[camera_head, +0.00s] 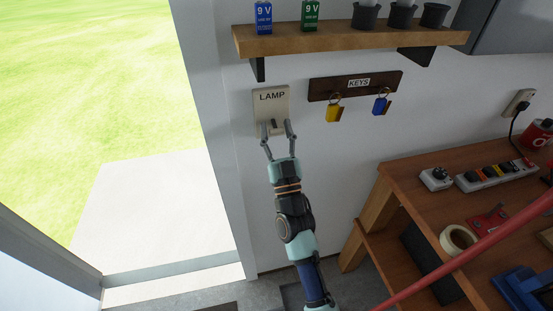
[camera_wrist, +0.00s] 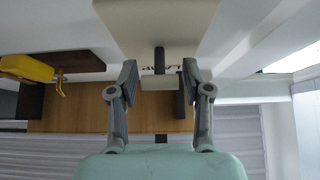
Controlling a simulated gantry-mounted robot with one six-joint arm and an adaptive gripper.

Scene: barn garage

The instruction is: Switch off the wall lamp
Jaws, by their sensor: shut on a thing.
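The cream switch plate marked LAMP (camera_head: 271,97) is on the white wall beside the doorway in the head view. Its small dark switch lever (camera_head: 274,123) sits low on the plate. My gripper (camera_head: 278,134) reaches up from below with one finger on each side of the switch. In the wrist view my gripper (camera_wrist: 158,84) is shut on the lamp switch, with the plate (camera_wrist: 155,22) filling the top. The fingers partly hide the switch's sides. The lamp itself cannot be made out in either view.
A wooden shelf (camera_head: 345,40) with batteries and black cups is above the plate. A key rack (camera_head: 338,88) with yellow and blue tags hangs right of it. A workbench (camera_head: 400,175) stands at lower right. A red bar (camera_head: 470,254) crosses in front of it. The doorway is open at left.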

